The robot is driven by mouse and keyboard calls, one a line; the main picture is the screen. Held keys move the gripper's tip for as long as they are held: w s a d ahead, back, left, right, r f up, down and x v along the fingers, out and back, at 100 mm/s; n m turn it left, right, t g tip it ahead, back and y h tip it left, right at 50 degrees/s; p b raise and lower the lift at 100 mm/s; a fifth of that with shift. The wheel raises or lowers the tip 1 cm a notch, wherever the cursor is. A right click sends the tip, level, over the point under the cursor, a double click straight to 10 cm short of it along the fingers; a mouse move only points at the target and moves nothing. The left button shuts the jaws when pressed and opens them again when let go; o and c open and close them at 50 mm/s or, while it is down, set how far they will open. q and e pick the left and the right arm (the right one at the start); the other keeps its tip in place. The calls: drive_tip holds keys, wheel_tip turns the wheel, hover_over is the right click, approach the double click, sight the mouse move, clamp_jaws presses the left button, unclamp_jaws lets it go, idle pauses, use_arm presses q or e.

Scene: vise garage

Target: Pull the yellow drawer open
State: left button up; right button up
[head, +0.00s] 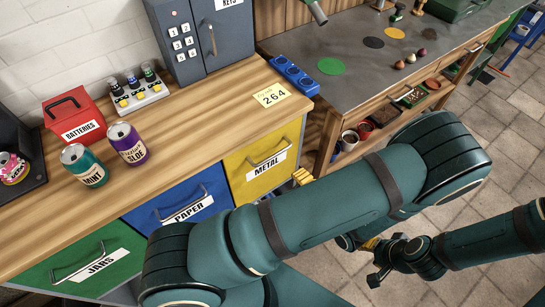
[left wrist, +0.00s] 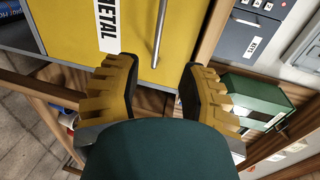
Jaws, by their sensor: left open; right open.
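The yellow drawer (head: 238,184) with the METAL label is at the right end of the wooden workbench, and its front looks flush and shut. Its grey bar handle (head: 268,155) is above the label. In the left wrist view the drawer front (left wrist: 60,28) fills the upper left, and the handle (left wrist: 161,30) runs to between the two fingertips in the picture. My left gripper (left wrist: 160,72) is open and empty, facing the drawer. In the head view only its yellow fingers (head: 302,176) show beside the drawer, behind my arm. My right gripper (head: 376,262) is open over the floor, partly hidden.
Blue PAPER (head: 165,222) and green JARS (head: 65,270) drawers are to the left. Two cans, a red batteries box (head: 75,117) and a grey key cabinet (head: 205,40) stand on the bench. A second table (head: 360,85) is at the right. Tiled floor (head: 500,130) is clear there.

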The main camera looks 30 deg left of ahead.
sight(273, 155)
use_arm(q)
drive_tip(key=b+x, duration=0.2)
drive_tip(key=x, duration=1.1)
drive_tip(key=shift+w+a, duration=0.1)
drive_tip(key=shift+w, duration=0.1)
clamp_jaws()
